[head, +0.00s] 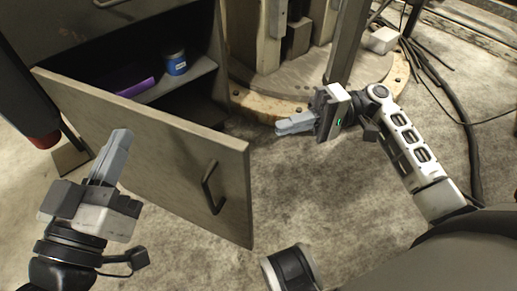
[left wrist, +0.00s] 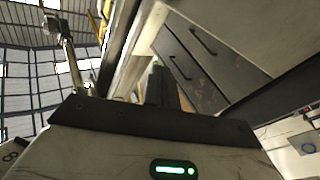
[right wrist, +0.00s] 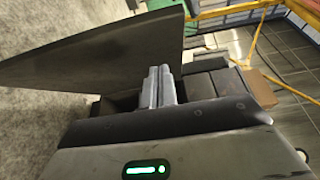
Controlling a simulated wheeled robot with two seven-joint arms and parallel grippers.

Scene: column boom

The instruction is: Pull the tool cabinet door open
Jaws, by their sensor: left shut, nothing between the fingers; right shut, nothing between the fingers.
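The tool cabinet (head: 100,45) stands at the upper left of the head view, with its door (head: 140,130) swung well out from the opening. The door's dark bar handle (head: 210,188) is near its free edge, and no gripper touches it. My left gripper (head: 121,135) is shut and empty, in front of the door's left part in the picture. My right gripper (head: 279,128) is shut and empty, to the right of the door's free edge. In the right wrist view my right gripper (right wrist: 160,72) shows near a dark panel (right wrist: 100,60), likely the door.
Inside the cabinet, a blue container (head: 176,63) and a purple item (head: 137,85) rest on a shelf (head: 180,82). A round column base (head: 290,100) stands behind my right gripper. Dark cables (head: 462,130) lie on the right. The floor before the door is clear.

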